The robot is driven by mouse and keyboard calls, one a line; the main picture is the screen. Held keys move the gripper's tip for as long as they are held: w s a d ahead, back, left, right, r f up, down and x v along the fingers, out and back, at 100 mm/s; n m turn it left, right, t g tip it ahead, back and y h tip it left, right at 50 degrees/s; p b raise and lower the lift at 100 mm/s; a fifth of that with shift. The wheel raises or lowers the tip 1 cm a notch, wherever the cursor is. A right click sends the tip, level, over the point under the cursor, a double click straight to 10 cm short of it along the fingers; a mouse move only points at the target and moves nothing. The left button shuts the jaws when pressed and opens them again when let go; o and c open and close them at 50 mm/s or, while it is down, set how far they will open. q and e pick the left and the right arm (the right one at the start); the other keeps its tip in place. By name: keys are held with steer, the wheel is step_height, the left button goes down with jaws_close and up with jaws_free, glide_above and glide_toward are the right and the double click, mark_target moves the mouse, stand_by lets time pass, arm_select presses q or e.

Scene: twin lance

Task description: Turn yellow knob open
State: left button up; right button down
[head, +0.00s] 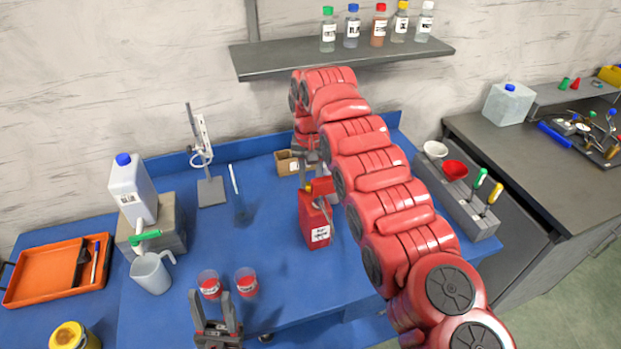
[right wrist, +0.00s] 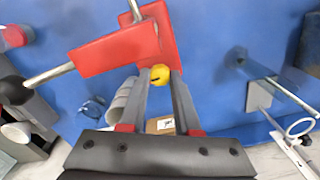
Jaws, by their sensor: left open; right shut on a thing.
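The yellow knob (right wrist: 160,77) sits at the edge of a red block (right wrist: 115,45) with metal rods, in the right wrist view. My right gripper (right wrist: 163,73) is shut on the knob, one finger on each side. In the head view a red labelled container (head: 314,226) stands on the blue table below my right gripper, with a red part on top. My left gripper (head: 217,322) is open and empty at the front edge of the table, near two cups with red labels (head: 246,281).
A jug (head: 151,273) and a white bottle with blue cap (head: 131,188) stand left. A clamp stand (head: 209,187) and a cardboard box (head: 287,162) are farther back. A grey rack (head: 456,201) stands right. The shelf (head: 335,55) holds several bottles.

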steer(key=c, duration=0.6)
jaws_free()
step_height(320, 180, up, 18)
steer(key=p, duration=1.6)
steer(key=shift+f, duration=0.25)
steer(key=shift+f, duration=0.1)
